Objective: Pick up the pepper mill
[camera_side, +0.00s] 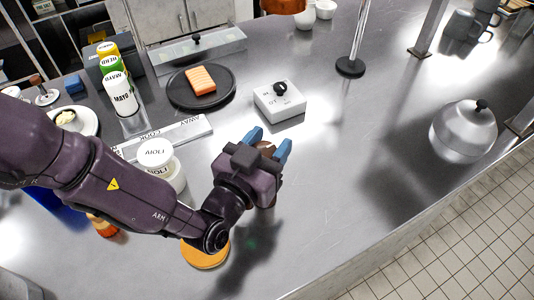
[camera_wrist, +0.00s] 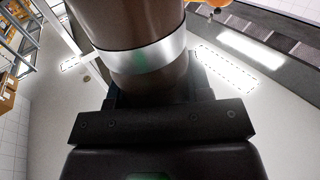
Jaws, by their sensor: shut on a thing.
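The pepper mill (camera_wrist: 140,70) is a brown cylinder with a silver band, and it fills the upper middle of the wrist view. In the side view only a small brown part of the mill (camera_side: 267,148) shows between the two blue fingers. My gripper (camera_side: 269,144) is shut on the mill, over the middle of the steel counter. The rest of the mill is hidden behind my wrist in the side view. I cannot tell whether its base touches the counter.
A white box with a black knob (camera_side: 279,103) stands just beyond my gripper. White-lidded tubs (camera_side: 157,154) stand to its left. A black plate (camera_side: 180,93) holds an orange slab. A steel dome (camera_side: 463,133) sits at the right. The counter right of my gripper is clear.

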